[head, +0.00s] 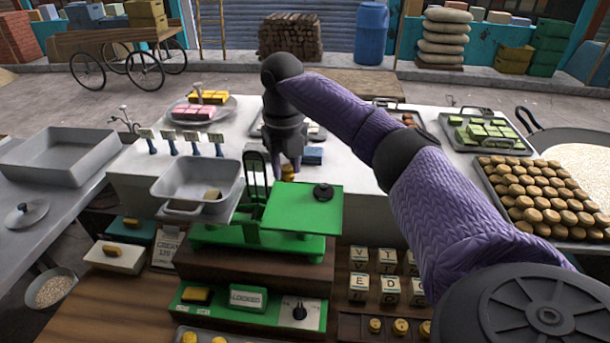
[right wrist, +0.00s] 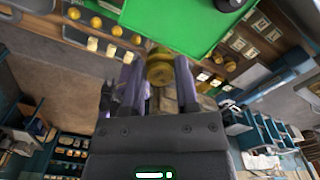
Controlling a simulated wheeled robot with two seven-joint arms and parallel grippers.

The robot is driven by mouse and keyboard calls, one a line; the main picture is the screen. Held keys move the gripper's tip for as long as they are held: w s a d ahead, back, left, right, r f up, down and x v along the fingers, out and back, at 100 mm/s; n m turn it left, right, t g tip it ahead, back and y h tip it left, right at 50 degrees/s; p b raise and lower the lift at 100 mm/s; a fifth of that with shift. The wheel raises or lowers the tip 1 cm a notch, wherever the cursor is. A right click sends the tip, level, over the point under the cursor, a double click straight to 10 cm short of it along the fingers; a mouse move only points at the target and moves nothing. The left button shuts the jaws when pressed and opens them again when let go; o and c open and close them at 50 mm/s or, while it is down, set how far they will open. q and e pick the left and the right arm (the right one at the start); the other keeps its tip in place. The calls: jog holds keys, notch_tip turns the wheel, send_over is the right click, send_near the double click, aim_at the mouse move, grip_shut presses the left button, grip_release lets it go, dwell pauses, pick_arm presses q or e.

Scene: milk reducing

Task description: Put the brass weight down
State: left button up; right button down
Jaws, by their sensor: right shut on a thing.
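My right gripper (head: 289,168) is shut on a small brass weight (head: 288,173). It holds the weight at the back edge of the green scale's (head: 258,247) flat right-hand plate (head: 302,214). In the right wrist view the brass weight (right wrist: 160,68) sits between the two fingers of the gripper (right wrist: 158,80), with the green plate (right wrist: 180,20) just beyond it. Whether the weight touches the plate is not clear. My left gripper is not in view.
Several brass weights (head: 400,327) stand in a wooden holder at the front. Lettered blocks (head: 388,290) sit on a shelf right of the scale. Sweets trays (head: 540,200) fill the right side.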

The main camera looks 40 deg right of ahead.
aim_at(291, 214)
jog(key=shift+d+r+n, duration=0.2)
jog(key=shift+d+n, duration=0.05)
jog(key=shift+n, duration=0.15)
notch_tip(291, 214, down, 10)
jog(key=shift+f, duration=0.15)
jog(key=shift+c, duration=1.8)
grip_release()
notch_tip(291, 214, up, 12)
jog(key=shift+r, duration=0.2)
